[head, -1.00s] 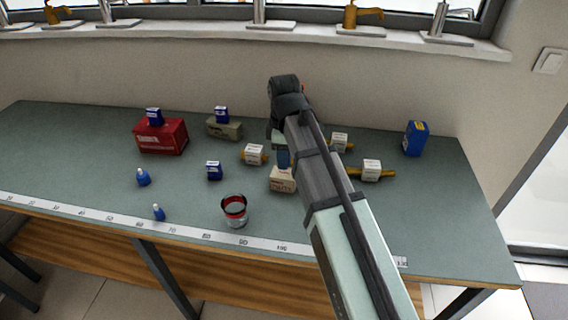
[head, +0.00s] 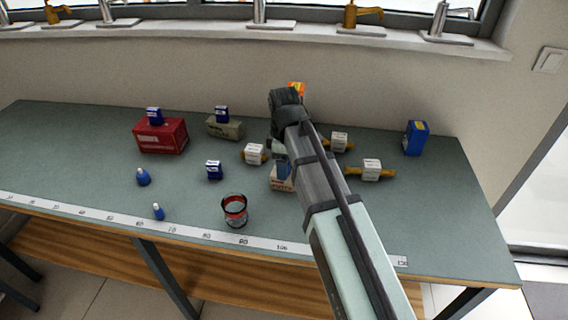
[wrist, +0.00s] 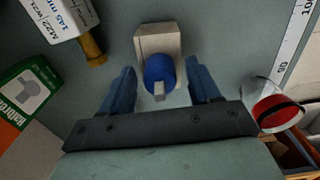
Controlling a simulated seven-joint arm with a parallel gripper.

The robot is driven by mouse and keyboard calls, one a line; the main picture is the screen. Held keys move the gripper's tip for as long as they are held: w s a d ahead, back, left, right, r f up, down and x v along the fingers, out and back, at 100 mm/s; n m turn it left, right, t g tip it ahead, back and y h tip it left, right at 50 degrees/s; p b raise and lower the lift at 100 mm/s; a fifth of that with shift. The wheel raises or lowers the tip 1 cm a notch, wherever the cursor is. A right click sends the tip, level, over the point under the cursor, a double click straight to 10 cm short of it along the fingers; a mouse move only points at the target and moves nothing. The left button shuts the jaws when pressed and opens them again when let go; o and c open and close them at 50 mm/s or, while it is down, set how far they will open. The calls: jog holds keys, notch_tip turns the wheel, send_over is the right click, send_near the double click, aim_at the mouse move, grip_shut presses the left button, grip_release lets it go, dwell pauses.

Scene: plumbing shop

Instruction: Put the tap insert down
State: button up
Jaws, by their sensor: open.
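The tap insert (wrist: 159,72) is a blue round body with a grey stem. In the wrist view it stands on a small beige box (wrist: 158,40), between the fingers. My gripper (wrist: 163,74) is open, with one blue finger on each side and a gap beside the insert. In the head view my gripper (head: 283,163) is over the beige box (head: 281,184), which is partly hidden by my arm. The insert is hidden or cannot be told from the fingers there. Two similar blue pieces with pale tips, one larger (head: 143,177) and one smaller (head: 158,212), stand to the left.
A glass with a red band (head: 235,211) stands front left of my gripper. White boxes with brass parts (head: 254,154) (head: 371,170) stand around it. An orange and green box (wrist: 25,95) is close behind. A red box (head: 160,137) is farther left.

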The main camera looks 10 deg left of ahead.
jog(key=shift+r, duration=0.1)
notch_tip(320, 180, up, 12)
dwell(0.8)
